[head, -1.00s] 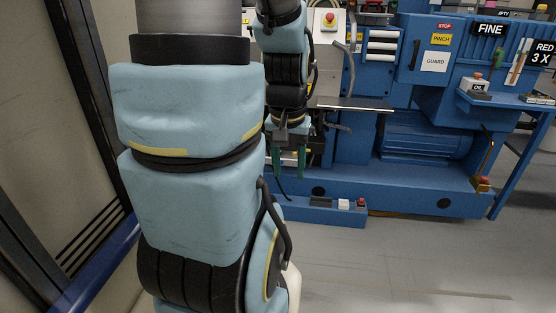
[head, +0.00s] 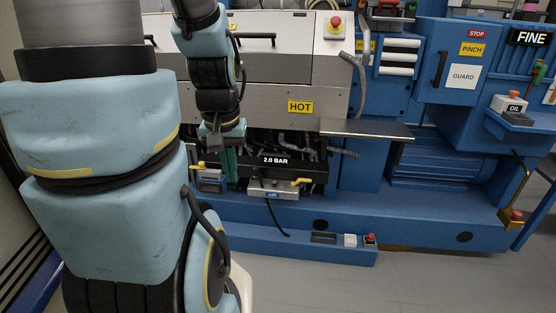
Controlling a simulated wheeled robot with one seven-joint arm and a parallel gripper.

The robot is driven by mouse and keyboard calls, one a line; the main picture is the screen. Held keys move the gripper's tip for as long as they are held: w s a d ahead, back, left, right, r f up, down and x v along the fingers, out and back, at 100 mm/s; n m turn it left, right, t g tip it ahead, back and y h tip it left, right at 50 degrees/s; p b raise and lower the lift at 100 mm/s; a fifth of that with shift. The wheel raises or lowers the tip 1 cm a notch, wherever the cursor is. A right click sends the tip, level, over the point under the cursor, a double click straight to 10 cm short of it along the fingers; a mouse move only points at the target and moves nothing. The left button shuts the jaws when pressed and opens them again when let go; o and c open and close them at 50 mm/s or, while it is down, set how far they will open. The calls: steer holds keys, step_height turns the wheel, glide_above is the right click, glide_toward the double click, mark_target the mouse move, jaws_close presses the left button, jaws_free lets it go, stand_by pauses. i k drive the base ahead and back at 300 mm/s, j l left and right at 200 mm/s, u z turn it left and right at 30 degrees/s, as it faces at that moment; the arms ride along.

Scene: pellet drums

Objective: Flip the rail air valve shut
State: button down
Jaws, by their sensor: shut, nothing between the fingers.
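A silver valve block (head: 266,189) with a small blue label sits low on the machine, below a black rail (head: 290,166) marked 2.0 BAR. A yellow lever (head: 302,181) sticks out at the block's right end, lying roughly level. My gripper (head: 231,178) points down with green fingers, shut and empty, just left of the block and in front of the rail's left part. I cannot tell whether it touches anything. A second yellow lever (head: 198,165) shows left of my gripper, on another fitting.
A metal shelf (head: 366,129) juts out at the right. A blue plinth (head: 330,250) with small buttons lies below. The floor in front is clear.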

mark_target(298, 180)
steer(key=i+u, duration=0.2)
steer(key=i, duration=0.2)
steer(key=i+l+u, duration=0.25)
steer(key=i, duration=0.15)
steer(key=i+j, duration=0.05)
steer(key=j, duration=0.05)
